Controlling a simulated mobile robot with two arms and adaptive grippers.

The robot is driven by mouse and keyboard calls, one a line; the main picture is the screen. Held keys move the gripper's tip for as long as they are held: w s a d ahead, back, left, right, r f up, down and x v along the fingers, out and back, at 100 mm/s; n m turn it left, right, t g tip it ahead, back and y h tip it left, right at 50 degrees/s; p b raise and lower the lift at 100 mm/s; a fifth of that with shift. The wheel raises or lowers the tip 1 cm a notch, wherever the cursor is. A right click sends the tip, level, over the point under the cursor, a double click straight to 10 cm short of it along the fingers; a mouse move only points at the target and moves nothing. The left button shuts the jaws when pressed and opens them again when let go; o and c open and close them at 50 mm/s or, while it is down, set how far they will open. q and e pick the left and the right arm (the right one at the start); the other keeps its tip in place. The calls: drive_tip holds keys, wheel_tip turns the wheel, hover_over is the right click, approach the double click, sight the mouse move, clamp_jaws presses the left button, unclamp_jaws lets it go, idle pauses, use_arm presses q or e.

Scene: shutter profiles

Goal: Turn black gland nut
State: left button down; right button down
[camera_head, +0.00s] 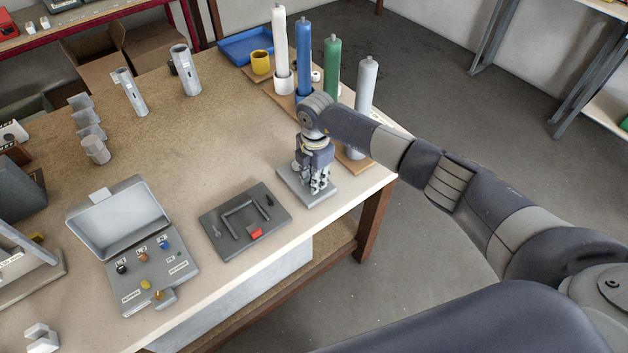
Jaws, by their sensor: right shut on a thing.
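My right gripper (319,183) points down over a small grey plate (324,197) near the table's right front corner. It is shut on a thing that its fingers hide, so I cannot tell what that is. A small black round part (121,268), which may be the black gland nut, sits in the open grey box (118,215) at the front left, well apart from my right gripper. A brown part and a blue part sit in a row beside it. My left gripper is not in view.
A dark grey tray (219,218) with a bent bar and a red piece lies left of my right gripper. Tall white, blue, green and grey cylinders (331,72) stand behind it. Grey profile pieces (186,70) stand at the back left. The middle of the table is clear.

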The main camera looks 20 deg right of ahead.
drive_tip(key=n+b, duration=0.1)
drive_tip(key=n, duration=0.1)
drive_tip(key=n+b, duration=0.2)
drive_tip(key=shift+f+n, duration=0.2)
drive_tip(key=shift+n, duration=0.1)
drive_tip(key=n+b, duration=0.3)
drive_tip(key=shift+n+b, duration=0.3)
drive_tip(key=shift+b, duration=0.05)
drive_tip(key=n+b, duration=0.7)
drive_tip(key=n, duration=0.1)
drive_tip(key=shift+d, duration=0.1)
drive_tip(key=n+b, duration=0.2)
drive_tip(key=n, duration=0.1)
drive_tip(key=shift+n+b, duration=0.3)
drive_tip(key=shift+n, duration=0.1)
drive_tip(key=n+b, duration=0.2)
drive_tip(key=n, duration=0.1)
drive_tip(key=shift+w+r+n, duration=0.1)
drive_tip(key=shift+n, duration=0.2)
drive_tip(key=n+b, duration=0.1)
drive_tip(key=n, duration=0.2)
drive_tip(key=shift+n+b, duration=0.3)
drive_tip(key=shift+b, duration=0.05)
drive_tip(key=shift+r+n+b, duration=0.15)
drive_tip(key=shift+n+b, duration=0.45)
drive_tip(key=shift+n, duration=1.4)
